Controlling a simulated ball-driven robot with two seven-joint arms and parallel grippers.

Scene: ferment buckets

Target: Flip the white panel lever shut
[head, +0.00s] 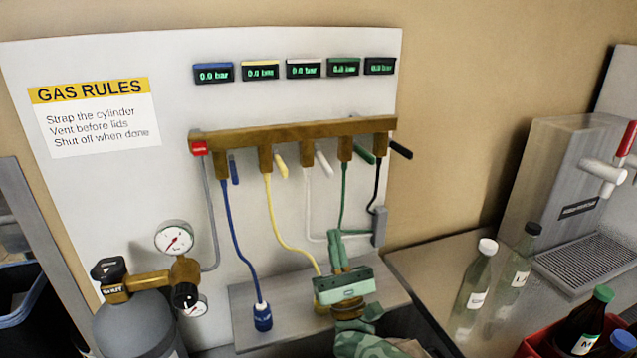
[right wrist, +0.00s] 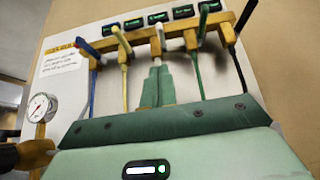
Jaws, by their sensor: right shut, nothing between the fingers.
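The white lever (head: 323,164) sits on the middle outlet of the brass manifold (head: 290,136) and slants down to the right in the head view. It also shows in the right wrist view (right wrist: 160,32), above my fingertips. My right gripper (head: 335,236) is below the manifold in the head view, in front of the panel. Its green fingers are together and empty, pointing up toward the white lever in the right wrist view (right wrist: 157,68). A gap shows between fingertips and lever. The white hose (head: 307,200) is partly hidden behind the gripper. My left gripper is out of view.
The blue lever (head: 235,172) and yellow lever (head: 281,166) are left of the white one; the green (head: 364,153) and black (head: 401,149) are right. Hoses hang below. A gauge (head: 174,239) stands lower left. Bottles (head: 474,285) stand at right.

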